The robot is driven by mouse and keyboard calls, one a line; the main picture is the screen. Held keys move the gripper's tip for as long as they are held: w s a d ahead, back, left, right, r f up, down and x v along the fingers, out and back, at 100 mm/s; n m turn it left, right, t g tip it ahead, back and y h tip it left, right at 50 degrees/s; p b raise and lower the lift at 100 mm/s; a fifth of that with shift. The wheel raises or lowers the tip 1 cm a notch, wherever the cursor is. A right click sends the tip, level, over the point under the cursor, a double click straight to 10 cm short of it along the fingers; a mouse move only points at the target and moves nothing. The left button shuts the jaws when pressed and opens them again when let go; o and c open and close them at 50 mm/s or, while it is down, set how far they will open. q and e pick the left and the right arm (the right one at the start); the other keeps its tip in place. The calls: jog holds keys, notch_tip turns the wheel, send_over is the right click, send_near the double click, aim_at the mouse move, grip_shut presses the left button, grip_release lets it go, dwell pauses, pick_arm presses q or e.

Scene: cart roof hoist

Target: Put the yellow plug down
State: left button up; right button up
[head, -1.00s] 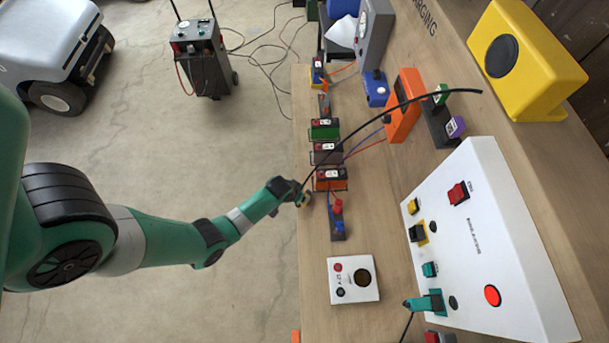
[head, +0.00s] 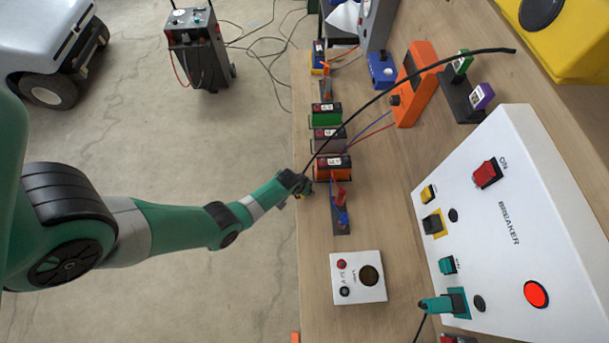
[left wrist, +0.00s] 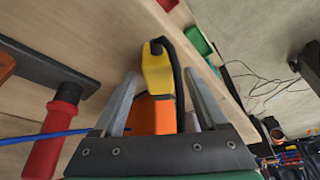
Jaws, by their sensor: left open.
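The yellow plug (left wrist: 157,75) shows in the left wrist view with its black cable bent over its top. It is between the two spread fingers of my left gripper (left wrist: 160,90), with a gap on each side. An orange block (left wrist: 152,115) is right beside the plug; whether the plug rests on it or on the table is unclear. In the head view my left gripper (head: 301,190) is low at the table's left edge, beside the orange battery (head: 332,174), and mostly hides the plug. The black cable (head: 400,88) arches away to the upper right. My right gripper is not in view.
Red and blue clamps (head: 340,205) lie just right of my left gripper. A white box (head: 357,277) and the breaker panel (head: 520,225) are nearer. Green (head: 325,115) and grey (head: 327,142) batteries line the table edge. Bare wood (head: 385,190) lies between.

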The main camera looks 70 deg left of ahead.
pick_arm(q)
jog(key=shift+f, duration=0.15)
jog(key=shift+c, duration=0.3)
grip_shut()
